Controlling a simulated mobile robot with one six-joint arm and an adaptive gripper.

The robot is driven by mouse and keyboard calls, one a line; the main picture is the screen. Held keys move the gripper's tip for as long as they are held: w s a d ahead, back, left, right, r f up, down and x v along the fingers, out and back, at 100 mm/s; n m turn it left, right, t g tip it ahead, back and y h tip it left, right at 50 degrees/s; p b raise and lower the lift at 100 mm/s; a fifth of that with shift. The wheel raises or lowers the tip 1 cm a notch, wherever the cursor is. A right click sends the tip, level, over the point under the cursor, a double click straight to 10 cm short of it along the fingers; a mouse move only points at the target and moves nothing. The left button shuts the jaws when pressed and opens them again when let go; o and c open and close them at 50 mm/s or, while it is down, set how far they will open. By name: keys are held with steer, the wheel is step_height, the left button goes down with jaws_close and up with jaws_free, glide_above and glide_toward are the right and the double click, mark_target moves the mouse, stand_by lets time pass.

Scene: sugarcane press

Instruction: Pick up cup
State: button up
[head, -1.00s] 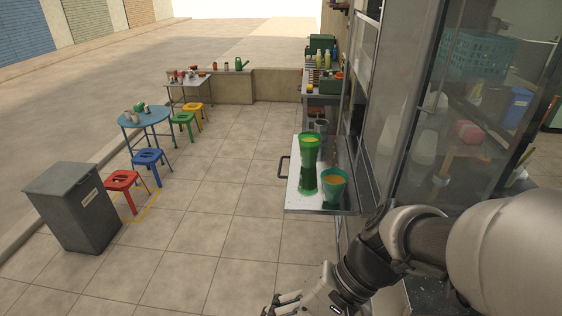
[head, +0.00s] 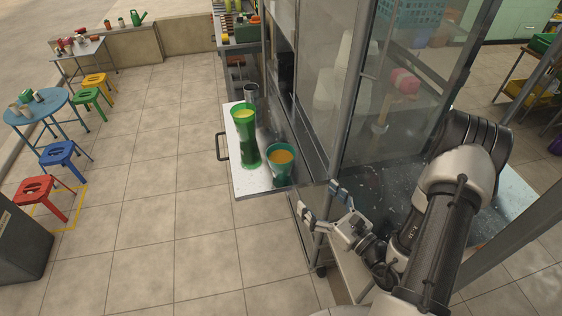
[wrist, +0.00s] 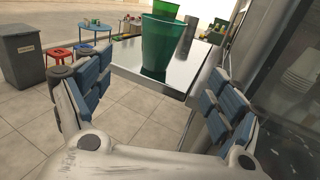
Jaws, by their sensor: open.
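A green cup (head: 280,165) with an orange drink stands near the front right corner of a metal shelf (head: 240,184). A taller green cup (head: 246,137) with a yellowish drink stands just behind it to the left. In the wrist view the nearer green cup (wrist: 157,48) is upright at the top centre, beyond my fingers. My gripper (head: 319,199) is open and empty, to the lower right of the shelf in the head view. In the wrist view its blue-padded fingers (wrist: 150,92) are spread wide, apart from the cup.
A metal container (head: 251,92) stands at the back of the shelf. A glass-walled stall (head: 365,90) borders the shelf on the right. A grey bin (head: 20,245), coloured stools and a blue table (head: 38,105) are at left. The tiled floor between is clear.

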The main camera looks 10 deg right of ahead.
mark_target(275, 155)
steer(key=b+x, duration=0.2)
steer(key=x, duration=1.5)
steer(key=shift+w, duration=0.1)
steer(key=shift+c, duration=0.2)
steer(key=c, duration=1.2)
steer(key=shift+c, duration=0.4)
steer(key=shift+r, duration=0.2)
